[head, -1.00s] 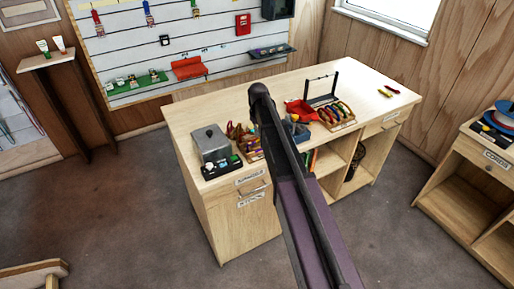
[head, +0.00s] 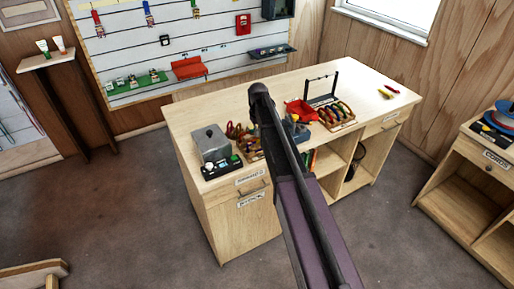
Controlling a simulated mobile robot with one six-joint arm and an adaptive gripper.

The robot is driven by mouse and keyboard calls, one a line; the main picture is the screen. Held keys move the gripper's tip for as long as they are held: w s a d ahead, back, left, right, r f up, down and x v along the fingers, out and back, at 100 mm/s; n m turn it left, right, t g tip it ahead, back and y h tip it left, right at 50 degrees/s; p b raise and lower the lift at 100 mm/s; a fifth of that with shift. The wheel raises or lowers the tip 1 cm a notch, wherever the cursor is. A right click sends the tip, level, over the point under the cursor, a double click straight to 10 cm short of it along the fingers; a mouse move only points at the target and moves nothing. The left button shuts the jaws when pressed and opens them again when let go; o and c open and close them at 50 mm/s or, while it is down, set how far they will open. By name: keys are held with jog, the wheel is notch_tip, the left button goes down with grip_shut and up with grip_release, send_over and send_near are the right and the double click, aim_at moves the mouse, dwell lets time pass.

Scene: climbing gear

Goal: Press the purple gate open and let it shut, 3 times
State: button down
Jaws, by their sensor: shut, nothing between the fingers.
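I cannot make out a purple gate in the head view. A wooden tray of small coloured items (head: 250,151) sits on the workbench (head: 215,111), partly behind my arm, and the items are too small to identify. Several pieces of gear with coloured parts hang on the wall board, among them a red one (head: 97,24) and a blue one (head: 148,14). My arm reaches from the bottom of the picture up over the bench and covers its middle. My gripper does not show; the arm hides the area around it.
A grey metal box (head: 210,143) stands at the bench's left end, behind a black tray (head: 222,168). A red bin (head: 301,111), a wooden tool tray (head: 337,116) and a dark stand (head: 336,87) are right of my arm. The bench's far right is mostly clear.

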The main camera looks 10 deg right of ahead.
jog(key=shift+f+b, duration=1.85)
jog(key=shift+b, duration=0.05)
jog(key=shift+r+p, duration=3.55)
jog(key=shift+p, duration=0.05)
jog(key=shift+r+p, duration=1.6)
jog(key=shift+p, duration=0.05)
jog(key=shift+f, duration=0.1)
jog(key=shift+f+b, duration=3.2)
jog(key=shift+b, duration=0.15)
